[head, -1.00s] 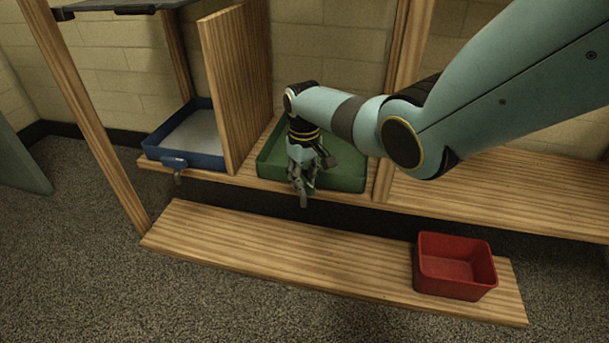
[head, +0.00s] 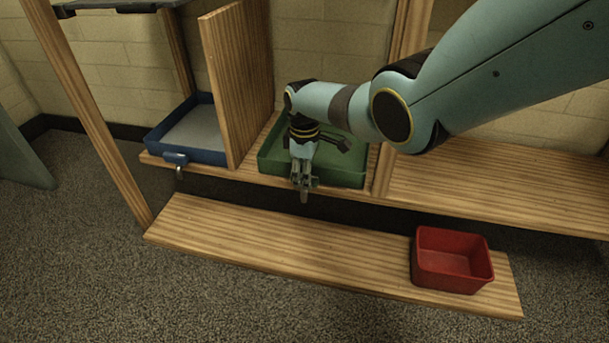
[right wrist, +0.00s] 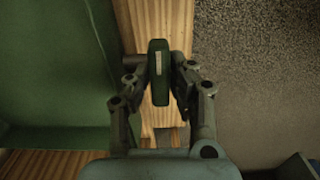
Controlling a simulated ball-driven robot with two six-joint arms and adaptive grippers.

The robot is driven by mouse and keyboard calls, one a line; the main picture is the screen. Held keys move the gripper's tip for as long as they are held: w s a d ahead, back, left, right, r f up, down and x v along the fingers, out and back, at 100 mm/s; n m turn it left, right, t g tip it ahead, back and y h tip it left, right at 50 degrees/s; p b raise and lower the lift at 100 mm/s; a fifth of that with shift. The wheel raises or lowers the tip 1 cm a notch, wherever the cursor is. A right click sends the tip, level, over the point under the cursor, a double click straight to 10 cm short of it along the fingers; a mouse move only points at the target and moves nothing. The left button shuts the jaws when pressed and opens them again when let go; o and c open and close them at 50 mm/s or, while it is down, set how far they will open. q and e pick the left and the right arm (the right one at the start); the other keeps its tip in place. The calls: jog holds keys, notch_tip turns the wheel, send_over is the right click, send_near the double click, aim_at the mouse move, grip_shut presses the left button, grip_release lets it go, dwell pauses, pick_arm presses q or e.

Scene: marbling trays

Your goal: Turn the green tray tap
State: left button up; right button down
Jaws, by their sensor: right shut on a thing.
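The green tray (head: 345,178) sits on the wooden shelf, with its tap at the front wall. My right gripper (head: 304,184) reaches down over the tray's front edge to the tap. In the right wrist view, the tap's green handle (right wrist: 158,72), with a pale mark on it, is between the fingers of my right gripper (right wrist: 160,86), which is shut on it. The handle lies lengthwise along the shelf edge there. In the head view the fingers mostly hide the handle. My left gripper is out of view.
A blue tray (head: 212,157) with its own tap (head: 175,158) stands left of the wooden divider (head: 230,85). A red bin (head: 452,278) stands on the right of the lower board (head: 300,254). The shelf right of the green tray is clear.

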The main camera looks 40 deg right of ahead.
dwell(0.5)
jog(key=c, duration=1.2)
grip_release()
notch_tip(320, 180, up, 12)
